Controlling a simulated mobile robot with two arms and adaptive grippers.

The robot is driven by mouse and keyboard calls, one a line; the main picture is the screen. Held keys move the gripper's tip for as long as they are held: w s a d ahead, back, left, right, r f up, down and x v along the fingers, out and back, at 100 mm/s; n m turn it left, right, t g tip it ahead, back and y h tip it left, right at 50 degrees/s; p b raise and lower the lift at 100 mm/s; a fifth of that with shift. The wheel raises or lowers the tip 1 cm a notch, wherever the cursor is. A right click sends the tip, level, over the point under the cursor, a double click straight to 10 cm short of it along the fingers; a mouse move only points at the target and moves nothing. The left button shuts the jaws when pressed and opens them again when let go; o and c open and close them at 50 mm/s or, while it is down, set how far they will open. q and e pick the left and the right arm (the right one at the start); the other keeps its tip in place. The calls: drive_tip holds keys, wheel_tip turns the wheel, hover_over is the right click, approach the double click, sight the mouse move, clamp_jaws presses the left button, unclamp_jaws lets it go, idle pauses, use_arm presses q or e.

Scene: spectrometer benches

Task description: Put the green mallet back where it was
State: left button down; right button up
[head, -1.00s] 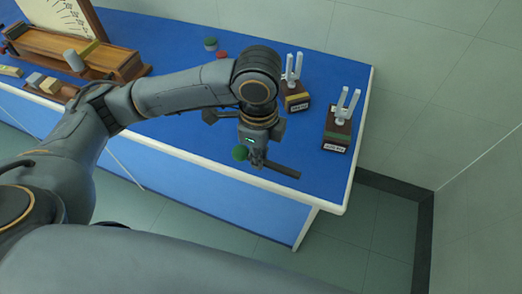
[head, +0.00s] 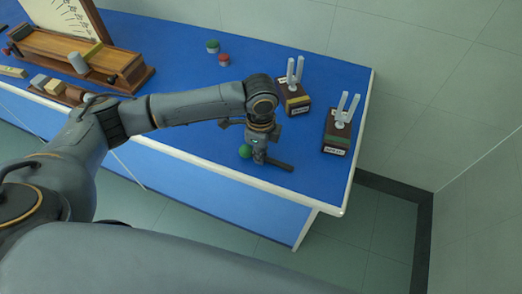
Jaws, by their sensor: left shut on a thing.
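The green mallet (head: 246,151) has a round green head and a dark handle. My left gripper (head: 260,158) is shut on it, with the head showing to the left of the fingers and the handle reaching out to the lower right. The mallet is over the front right part of the blue bench (head: 200,152); I cannot tell whether it touches the top. My right gripper is not in view.
Two tuning forks on wooden boxes, one with a yellowish band (head: 293,97) and one with a green band (head: 338,134), stand at the right. Small green (head: 212,47) and red (head: 224,59) items sit at the back. A wooden instrument (head: 85,62) stands at the left.

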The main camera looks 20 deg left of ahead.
use_arm(q)
drive_tip(key=c, duration=1.4)
unclamp_jaws()
drive_tip(key=shift+f, duration=0.1)
drive_tip(key=shift+o, duration=0.2)
wheel_tip(320, 180, up, 12)
drive_tip(key=b, duration=0.1)
